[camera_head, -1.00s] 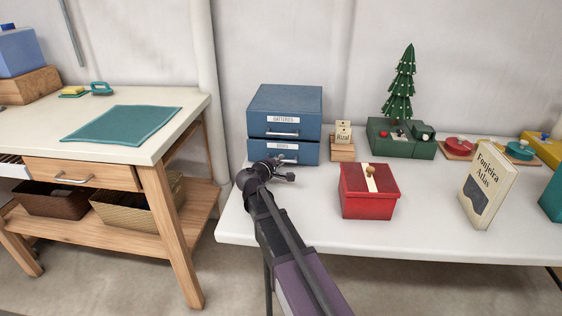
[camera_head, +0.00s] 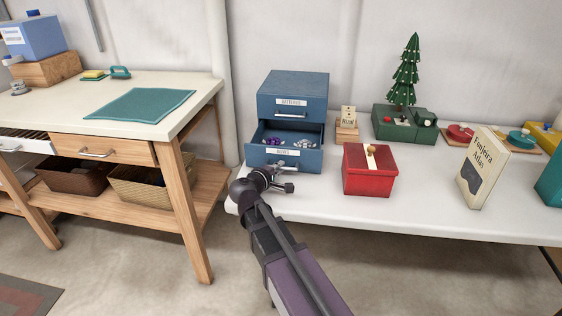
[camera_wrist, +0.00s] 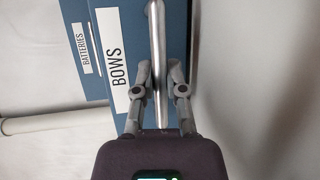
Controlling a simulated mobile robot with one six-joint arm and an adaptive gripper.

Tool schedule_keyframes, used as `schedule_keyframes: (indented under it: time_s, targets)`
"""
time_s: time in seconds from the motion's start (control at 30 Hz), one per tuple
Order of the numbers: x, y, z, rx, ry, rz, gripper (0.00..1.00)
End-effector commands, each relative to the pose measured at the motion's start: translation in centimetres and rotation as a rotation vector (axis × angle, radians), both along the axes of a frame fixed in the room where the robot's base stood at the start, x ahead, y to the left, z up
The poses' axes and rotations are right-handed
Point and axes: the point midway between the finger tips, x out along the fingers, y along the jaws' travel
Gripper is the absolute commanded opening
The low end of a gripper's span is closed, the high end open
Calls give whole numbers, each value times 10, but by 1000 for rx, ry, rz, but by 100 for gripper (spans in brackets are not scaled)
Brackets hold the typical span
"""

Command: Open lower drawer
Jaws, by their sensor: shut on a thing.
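The blue two-drawer cabinet (camera_head: 292,84) stands on the white table in the head view. Its lower drawer (camera_head: 308,157) is pulled out, with purple and white bits showing inside. The upper drawer, labelled BATTERIES, is closed. In the wrist view the lower drawer's front (camera_wrist: 122,20) carries a BOWS label, and its metal handle (camera_wrist: 157,40) runs between my gripper's fingers. My gripper (camera_wrist: 160,82) is shut on this handle. In the head view my gripper (camera_head: 284,179) is at the drawer's front, and the handle is hard to make out there.
A red box (camera_head: 368,180) stands right of the drawer. A small card holder (camera_head: 347,133) and a green tree on a box (camera_head: 405,118) stand behind it. A book (camera_head: 482,172) is farther right. The wooden workbench (camera_head: 150,126) is at the left, across a gap.

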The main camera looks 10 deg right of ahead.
Motion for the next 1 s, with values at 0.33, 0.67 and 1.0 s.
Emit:
schedule_keyframes:
  time_s: [0.33,0.67,1.0]
  targets:
    - [-9,3,0,1,0,-2,0]
    - [-8,3,0,1,0,-1,51]
    - [-8,4,0,0,0,0,51]
